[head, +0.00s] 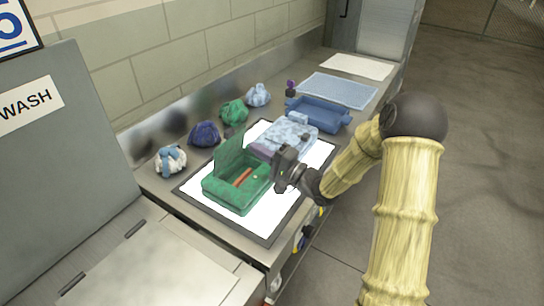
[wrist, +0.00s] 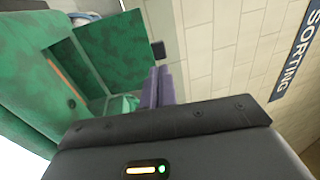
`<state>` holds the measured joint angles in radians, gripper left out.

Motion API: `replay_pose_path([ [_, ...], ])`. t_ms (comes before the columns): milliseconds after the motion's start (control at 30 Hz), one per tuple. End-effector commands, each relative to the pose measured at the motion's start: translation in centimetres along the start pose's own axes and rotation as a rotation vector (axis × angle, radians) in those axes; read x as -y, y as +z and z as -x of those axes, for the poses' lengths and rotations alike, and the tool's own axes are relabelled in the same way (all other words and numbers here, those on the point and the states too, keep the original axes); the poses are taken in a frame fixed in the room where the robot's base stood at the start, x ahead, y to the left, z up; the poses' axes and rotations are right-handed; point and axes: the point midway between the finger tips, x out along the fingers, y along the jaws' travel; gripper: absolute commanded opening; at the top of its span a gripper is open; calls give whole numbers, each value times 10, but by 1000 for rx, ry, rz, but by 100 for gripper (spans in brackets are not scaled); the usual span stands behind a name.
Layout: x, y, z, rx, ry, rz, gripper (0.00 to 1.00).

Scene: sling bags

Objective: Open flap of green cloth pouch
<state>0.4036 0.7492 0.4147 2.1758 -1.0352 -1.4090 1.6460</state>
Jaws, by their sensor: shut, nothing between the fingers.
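The green cloth pouch (head: 222,195) lies on a white, dark-edged mat at the near end of the counter. Its flap (head: 230,155) stands raised along the far side, and the inside is exposed with an orange-red strip (head: 243,177) in it. In the wrist view the pouch (wrist: 28,75) fills the left, with the raised flap (wrist: 118,50) beside the fingers. My gripper (head: 280,162) is just right of the pouch. Its two fingers (wrist: 158,82) are together and empty in the wrist view. I cannot tell whether they touch the flap.
A light-blue patterned pouch (head: 288,136) lies behind the green one on the mat (head: 262,222). A blue open tray (head: 318,114) stands farther back. Several cloth bundles, including a navy one (head: 204,134), line the wall side. A grey WASH unit (head: 60,150) stands at left.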

Motion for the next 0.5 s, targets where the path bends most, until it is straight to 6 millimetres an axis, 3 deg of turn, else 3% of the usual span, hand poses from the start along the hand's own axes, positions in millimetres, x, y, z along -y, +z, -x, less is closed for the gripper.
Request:
replay_pose_path([
  [300,1,0,-52,1,-1,0,0],
  [500,0,0,-61,-1,1,0,0],
])
